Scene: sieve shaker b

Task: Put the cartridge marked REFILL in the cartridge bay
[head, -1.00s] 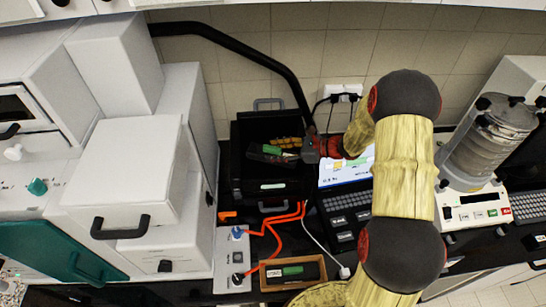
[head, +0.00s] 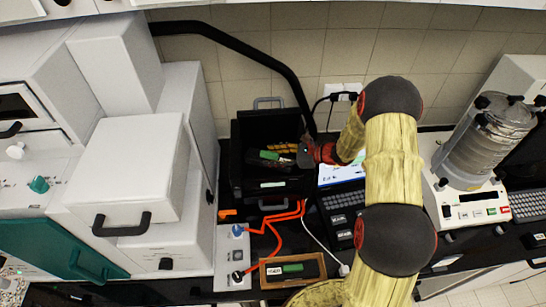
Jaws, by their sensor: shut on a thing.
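A black open-topped machine (head: 240,184) stands against the back wall, with a dark cavity that may be the cartridge bay. My gripper (head: 294,155) is at the right side of this cavity, shut, reaching in from the right. A dark cartridge with a green label (head: 269,155) is at its fingertips, tilted over the cavity. I cannot tell whether it touches the machine, and its marking is too small to read.
A keyboard-like device (head: 340,215) is to the right. White cabinets (head: 150,170) crowd the left, a sieve shaker (head: 470,200) the far right. A black hose (head: 250,50) arches behind.

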